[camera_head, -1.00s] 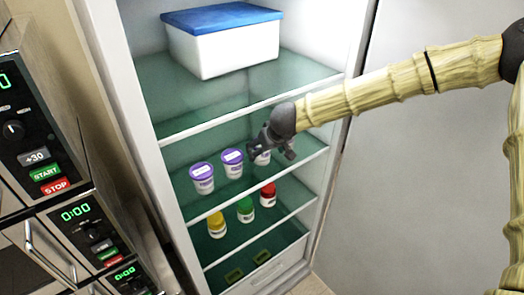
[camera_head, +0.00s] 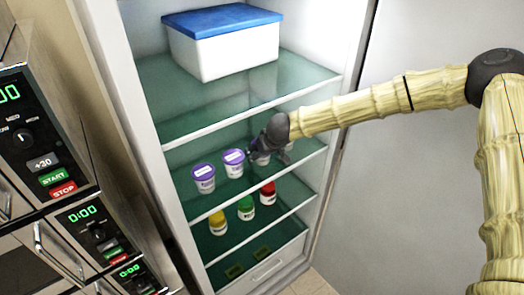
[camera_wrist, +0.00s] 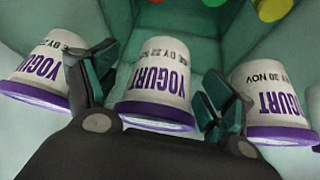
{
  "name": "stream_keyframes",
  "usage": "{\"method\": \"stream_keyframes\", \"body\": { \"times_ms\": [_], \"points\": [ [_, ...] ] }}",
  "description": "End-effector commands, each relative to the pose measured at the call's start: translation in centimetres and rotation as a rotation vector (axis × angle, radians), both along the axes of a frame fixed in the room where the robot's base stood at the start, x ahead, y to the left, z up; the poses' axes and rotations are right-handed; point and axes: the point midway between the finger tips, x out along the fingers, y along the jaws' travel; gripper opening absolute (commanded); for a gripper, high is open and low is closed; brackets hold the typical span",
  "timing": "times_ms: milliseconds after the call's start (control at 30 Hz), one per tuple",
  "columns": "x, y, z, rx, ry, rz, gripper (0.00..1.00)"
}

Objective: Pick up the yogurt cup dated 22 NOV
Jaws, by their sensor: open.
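Several white yogurt cups with purple lids stand in a row on a fridge shelf. In the head view the left cup (camera_head: 204,178) and the one beside it (camera_head: 234,162) show clearly; those further right are partly behind my gripper (camera_head: 269,153). The wrist view shows the cups inverted. My gripper (camera_wrist: 165,115) is open, its fingers on either side of the middle cup (camera_wrist: 155,85), whose date I cannot read surely. The right cup (camera_wrist: 270,100) reads 30 NOV. The left cup (camera_wrist: 42,70) has a date too unclear to read. Another cup (camera_wrist: 315,105) is cut off at the right edge.
Yellow (camera_head: 217,222), green (camera_head: 245,207) and red (camera_head: 267,192) jars stand on the shelf below. A white box with a blue lid (camera_head: 222,42) sits on the shelf above. Microwaves (camera_head: 40,150) stand at the left; the cups are closely spaced.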

Motion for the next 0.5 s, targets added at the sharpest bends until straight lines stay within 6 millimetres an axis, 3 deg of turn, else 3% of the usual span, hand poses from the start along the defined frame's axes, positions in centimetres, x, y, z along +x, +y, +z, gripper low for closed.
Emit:
{"method": "stream_keyframes", "body": {
  "times_ms": [133, 433, 500],
  "points": [
    [0.00, 0.02, 0.01, 0.000, 0.000, 0.000, 0.82],
    [-0.01, 0.02, 0.02, 0.000, 0.000, 0.000, 0.29],
    [-0.02, 0.01, 0.02, 0.000, 0.000, 0.000, 0.29]
  ]
}}
